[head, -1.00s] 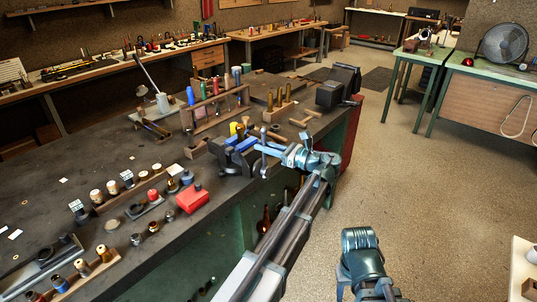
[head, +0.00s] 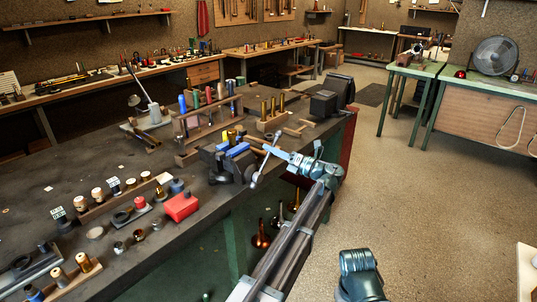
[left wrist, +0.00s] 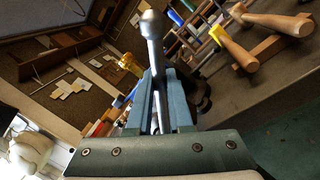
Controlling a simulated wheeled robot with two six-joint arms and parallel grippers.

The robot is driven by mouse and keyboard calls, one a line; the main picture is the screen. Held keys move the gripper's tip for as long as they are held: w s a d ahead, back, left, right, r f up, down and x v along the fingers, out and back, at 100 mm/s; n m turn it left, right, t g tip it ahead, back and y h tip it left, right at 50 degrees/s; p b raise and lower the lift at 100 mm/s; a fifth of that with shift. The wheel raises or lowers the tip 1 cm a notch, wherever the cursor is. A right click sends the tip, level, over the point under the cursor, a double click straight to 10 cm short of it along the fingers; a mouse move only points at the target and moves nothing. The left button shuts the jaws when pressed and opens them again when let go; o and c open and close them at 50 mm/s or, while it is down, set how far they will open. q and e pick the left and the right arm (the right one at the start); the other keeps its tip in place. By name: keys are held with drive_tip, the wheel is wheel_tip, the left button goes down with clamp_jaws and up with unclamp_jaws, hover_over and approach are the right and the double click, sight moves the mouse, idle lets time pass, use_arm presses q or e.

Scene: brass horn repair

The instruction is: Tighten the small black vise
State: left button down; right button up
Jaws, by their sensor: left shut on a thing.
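The small black vise (head: 229,167) sits at the near edge of the dark workbench in the head view, with blue pads on its jaws. Its silver handle bar (head: 259,171) stands on the side facing the aisle and leans, top end to the right. My left gripper (head: 270,151) reaches in from the aisle side and is shut on this bar near its upper part. In the left wrist view, the bar (left wrist: 155,54) with its ball end shows between the blue fingers (left wrist: 156,98). The gap between the vise jaws is too small to judge. My right gripper is out of frame.
The dark workbench (head: 110,165) carries a red box (head: 181,207), a wooden rack of screwdrivers (head: 207,118) and a larger black vise (head: 325,102) at its far corner. Small pots and blocks crowd the near left. The floor (head: 410,200) on the right is clear.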

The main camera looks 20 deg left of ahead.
use_arm(q)
drive_tip(key=shift+w+d+f+m, duration=0.3)
drive_tip(key=shift+f+m, duration=0.1)
drive_tip(key=shift+m, duration=0.1)
drive_tip(key=shift+b, duration=0.3)
drive_tip(key=c, duration=0.9)
unclamp_jaws()
drive_tip(key=shift+d, duration=0.1)
drive_tip(key=shift+o, duration=0.3)
